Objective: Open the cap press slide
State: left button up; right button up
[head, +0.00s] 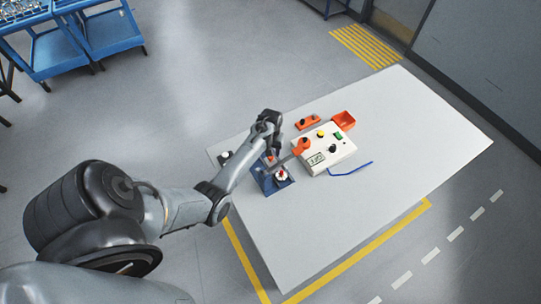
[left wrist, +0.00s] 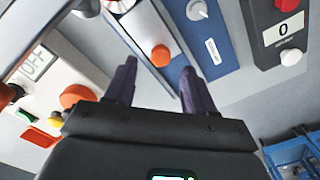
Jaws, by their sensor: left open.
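The cap press is the blue fixture (head: 281,186) on the table, with a round white and red part on top. In the left wrist view, the blue press body (left wrist: 212,62) carries a pale slide-like bar and an orange knob (left wrist: 160,56). My left gripper (head: 271,153) is over the press. In the left wrist view its two dark fingers (left wrist: 160,72) are open, with the orange knob showing in the gap beyond them. I cannot tell whether they touch it. How far the slide is open is unclear. My right gripper is not in view.
A blue strip (head: 350,169) lies in front. A counter box (left wrist: 285,38) reads 0. The table's right side is clear.

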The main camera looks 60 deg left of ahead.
pick_arm(q)
jog(key=shift+f, duration=2.3)
grip_shut()
jog(key=shift+a, duration=0.1)
